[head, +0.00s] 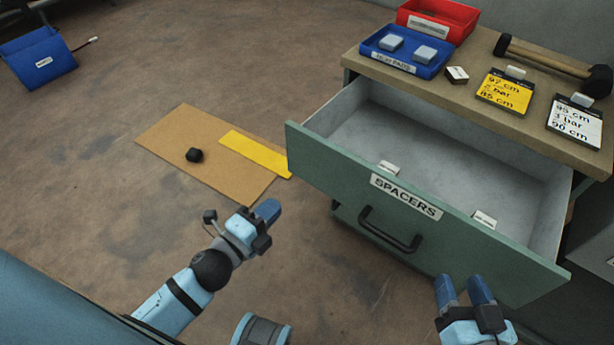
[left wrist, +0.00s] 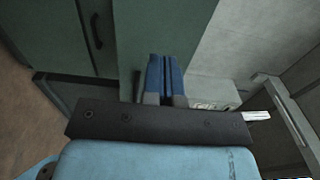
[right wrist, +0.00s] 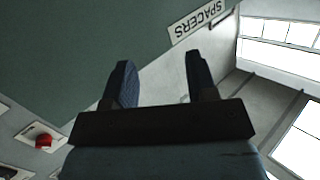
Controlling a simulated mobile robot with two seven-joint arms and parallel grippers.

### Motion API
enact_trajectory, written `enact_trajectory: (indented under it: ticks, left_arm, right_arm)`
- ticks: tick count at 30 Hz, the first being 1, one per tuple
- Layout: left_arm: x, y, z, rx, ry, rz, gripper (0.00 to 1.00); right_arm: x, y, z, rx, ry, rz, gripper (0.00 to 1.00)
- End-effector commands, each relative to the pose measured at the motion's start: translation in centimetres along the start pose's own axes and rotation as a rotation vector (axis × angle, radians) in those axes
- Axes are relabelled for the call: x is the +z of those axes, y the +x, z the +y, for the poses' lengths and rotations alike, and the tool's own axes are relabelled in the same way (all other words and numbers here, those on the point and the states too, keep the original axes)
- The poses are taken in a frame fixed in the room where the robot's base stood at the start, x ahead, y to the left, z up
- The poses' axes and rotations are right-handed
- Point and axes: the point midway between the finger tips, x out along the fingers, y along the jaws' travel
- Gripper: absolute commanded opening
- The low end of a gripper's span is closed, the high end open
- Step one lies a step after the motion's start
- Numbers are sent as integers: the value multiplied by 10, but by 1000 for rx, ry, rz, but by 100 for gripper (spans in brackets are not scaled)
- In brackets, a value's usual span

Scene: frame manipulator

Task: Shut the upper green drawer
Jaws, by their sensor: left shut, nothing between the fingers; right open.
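The upper green drawer (head: 350,181) stands pulled well out of its cabinet in the head view. Its front bears a "SPACERS" label (head: 406,197) and a dark bar handle (head: 390,230). Two small white pieces lie inside near the front. My left gripper (head: 266,213) is shut and empty, left of the drawer front and apart from it. My right gripper (head: 466,287) is open and empty, close before the lower right part of the front; I cannot tell if it touches. The right wrist view shows the label (right wrist: 203,22) beyond its open fingers (right wrist: 157,75).
The cabinet top (head: 455,96) carries a blue tray (head: 407,67), a red tray (head: 437,20), a mallet (head: 550,66), a yellow card (head: 506,93) and a white card (head: 574,123). A cardboard sheet (head: 170,137) lies on the floor at left. A blue bin (head: 37,60) stands far left.

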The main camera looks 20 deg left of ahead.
Motion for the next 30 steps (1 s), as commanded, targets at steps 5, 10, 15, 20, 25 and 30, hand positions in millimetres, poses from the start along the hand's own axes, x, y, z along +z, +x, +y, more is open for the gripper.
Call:
enact_trajectory:
  ticks: [5,10,15,20,25,30]
  left_arm:
    - [0,34,0,-3,2,2,0]
    - [0,67,0,-3,1,1,0]
    - [0,96,1,-2,0,1,0]
    - [0,114,1,0,-2,0,0]
    - [0,122,0,0,-2,1,0]
    - [0,123,0,1,-3,1,0]
  right_arm:
    - [-4,1,-2,-8,2,26,52]
    - [-9,2,-5,-19,6,56,52]
    - [-15,3,-8,-32,12,91,52]
    - [-20,3,-12,-44,20,123,52]
    - [-28,2,-14,-51,22,146,52]
    - [-30,2,-14,-55,16,151,52]
